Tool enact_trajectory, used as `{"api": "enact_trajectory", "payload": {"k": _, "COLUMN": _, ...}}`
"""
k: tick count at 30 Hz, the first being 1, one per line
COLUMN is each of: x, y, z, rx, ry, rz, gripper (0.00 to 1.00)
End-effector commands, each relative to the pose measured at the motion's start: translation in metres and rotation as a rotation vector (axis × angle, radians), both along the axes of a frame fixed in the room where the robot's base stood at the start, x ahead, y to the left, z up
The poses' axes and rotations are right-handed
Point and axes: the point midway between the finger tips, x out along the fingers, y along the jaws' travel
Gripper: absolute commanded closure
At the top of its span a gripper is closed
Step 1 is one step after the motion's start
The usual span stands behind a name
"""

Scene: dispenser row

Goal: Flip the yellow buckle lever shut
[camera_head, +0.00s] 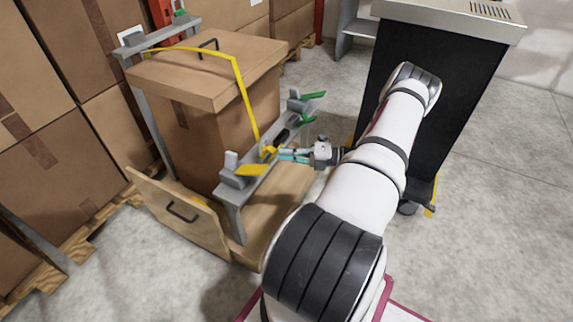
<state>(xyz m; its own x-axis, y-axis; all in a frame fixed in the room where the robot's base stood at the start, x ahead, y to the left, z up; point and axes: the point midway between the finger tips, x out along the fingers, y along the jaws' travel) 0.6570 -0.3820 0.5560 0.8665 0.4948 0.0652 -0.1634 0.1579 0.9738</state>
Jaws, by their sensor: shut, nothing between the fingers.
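The yellow buckle lever (252,170) sits on a grey rail (240,192) at the near side of a large cardboard box (215,110). It looks like a flat yellow tab pointing left, but its exact angle is hard to tell. A yellow strap (246,100) runs over the box top and down to the buckle. My gripper (280,154) is shut and empty, just right of the buckle. Its tips are close to the yellow parts; I cannot tell whether they touch.
Green levers (311,95) stand on the rail's far end. A wooden drawer-like panel with a black handle (182,212) is at the lower left. Stacked cartons (40,150) fill the left. Floor is clear at far right.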

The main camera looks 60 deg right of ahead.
Motion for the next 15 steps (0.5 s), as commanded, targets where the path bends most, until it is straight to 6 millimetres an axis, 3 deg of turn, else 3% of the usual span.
{"api": "enact_trajectory", "payload": {"k": 1, "x": -0.009, "y": -0.005, "z": -0.015, "rx": 0.03, "ry": -0.036, "rz": -0.031, "gripper": 1.0}}
{"api": "enact_trajectory", "payload": {"k": 9, "x": -0.057, "y": -0.029, "z": -0.071, "rx": 0.211, "ry": -0.191, "rz": -0.224, "gripper": 1.0}}
{"api": "enact_trajectory", "payload": {"k": 15, "x": -0.087, "y": -0.038, "z": -0.1, "rx": 0.296, "ry": -0.293, "rz": -0.333, "gripper": 1.0}}
